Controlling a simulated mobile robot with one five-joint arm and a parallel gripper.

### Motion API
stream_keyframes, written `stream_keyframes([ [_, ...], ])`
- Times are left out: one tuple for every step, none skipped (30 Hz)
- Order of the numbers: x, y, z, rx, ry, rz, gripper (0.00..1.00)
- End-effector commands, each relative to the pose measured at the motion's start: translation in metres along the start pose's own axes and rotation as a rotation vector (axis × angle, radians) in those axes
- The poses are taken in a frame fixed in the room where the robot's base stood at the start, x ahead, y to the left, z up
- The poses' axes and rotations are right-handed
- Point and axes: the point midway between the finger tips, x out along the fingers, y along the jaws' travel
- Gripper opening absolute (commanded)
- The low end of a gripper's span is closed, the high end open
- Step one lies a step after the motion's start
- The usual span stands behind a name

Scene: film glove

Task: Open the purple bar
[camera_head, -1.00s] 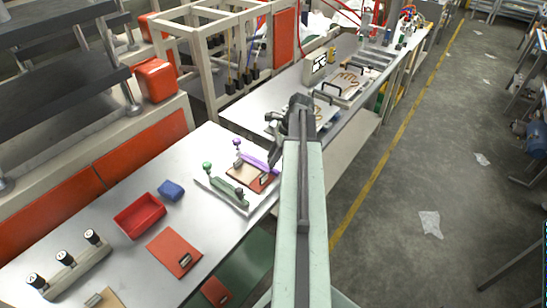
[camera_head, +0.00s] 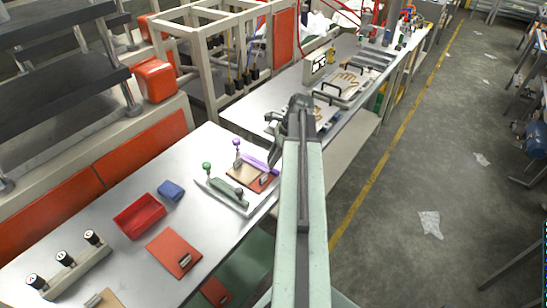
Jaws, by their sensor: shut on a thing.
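The purple bar (camera_head: 258,162) lies across the far side of a small fixture on the metal table, with a purple ball knob (camera_head: 236,142) on a post at its left end. My gripper (camera_head: 273,163) is at the bar's right end, seen from behind and above. Its jaws look closed on the purple bar, though the fingertips are small and partly hidden by my arm. The bar lies low, close to the fixture. A brown and red flat piece (camera_head: 243,174) lies just in front of it.
A green bar (camera_head: 226,188) with a green knob (camera_head: 206,166) sits nearer on a pale base. A red tray (camera_head: 139,216), blue block (camera_head: 171,190) and red plate (camera_head: 174,252) lie to the left. Bare table (camera_head: 110,260) surrounds them. Further back is another workbench.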

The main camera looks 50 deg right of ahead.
Motion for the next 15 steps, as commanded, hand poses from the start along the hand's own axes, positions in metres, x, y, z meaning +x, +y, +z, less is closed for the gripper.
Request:
stream_keyframes([
  [0.000,0.000,0.000,0.000,-0.001,0.000,0.00],
  [0.000,0.000,0.000,-0.001,-0.001,0.000,0.00],
  [0.000,0.000,0.000,-0.001,-0.001,0.000,0.00],
  [0.000,0.000,0.001,-0.001,-0.001,0.000,0.00],
  [0.000,0.000,0.001,-0.001,-0.001,0.000,0.00],
  [0.000,0.000,0.001,-0.001,-0.001,0.000,0.00],
  [0.000,0.000,0.001,-0.001,-0.001,0.000,0.00],
  [0.000,0.000,0.001,-0.001,-0.001,0.000,0.00],
  [0.000,0.000,0.000,-0.001,-0.001,0.000,0.00],
  [0.000,-0.001,0.000,-0.001,-0.001,0.000,0.00],
  [-0.001,-0.002,-0.001,0.000,-0.001,0.000,0.00],
  [-0.001,-0.005,-0.003,0.000,-0.001,0.000,0.00],
  [-0.002,-0.008,-0.005,0.000,-0.001,-0.001,0.00],
  [-0.003,-0.011,-0.008,0.001,-0.001,-0.001,0.00],
  [-0.005,-0.017,-0.012,0.001,-0.001,-0.001,0.00],
])
